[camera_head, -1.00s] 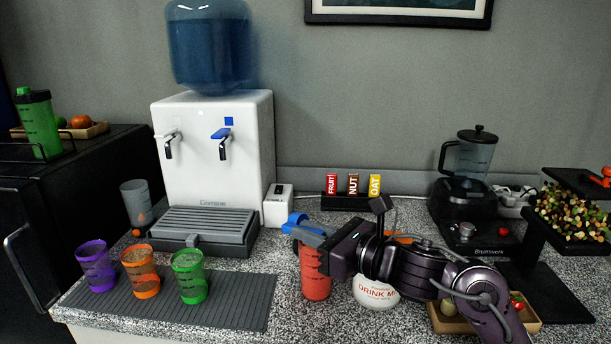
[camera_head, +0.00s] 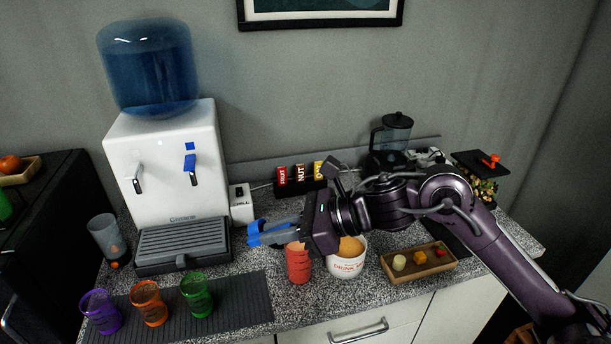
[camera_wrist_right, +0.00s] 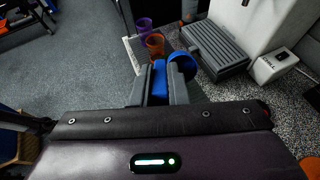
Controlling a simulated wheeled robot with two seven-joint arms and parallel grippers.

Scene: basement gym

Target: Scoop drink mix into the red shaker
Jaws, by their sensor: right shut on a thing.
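My right gripper (camera_head: 282,233) is shut on a blue scoop (camera_head: 256,236), held in the air to the left of the red shaker and higher than it. In the right wrist view the scoop's round bowl (camera_wrist_right: 183,63) sticks out beside the fingers; whether it holds powder cannot be seen. The red shaker (camera_head: 299,267) stands upright on the counter, its top partly hidden by my gripper. The white drink mix tub (camera_head: 347,266) stands open just right of it, with orange-tan powder (camera_head: 350,246) inside. My left gripper is not in view.
Purple (camera_head: 101,312), orange (camera_head: 149,305) and green (camera_head: 197,295) cups stand on a grey mat (camera_head: 246,300) at front left. A water dispenser (camera_head: 165,165) stands behind them. A wooden tray (camera_head: 436,270) lies right of the tub, and a blender (camera_head: 389,140) stands behind.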

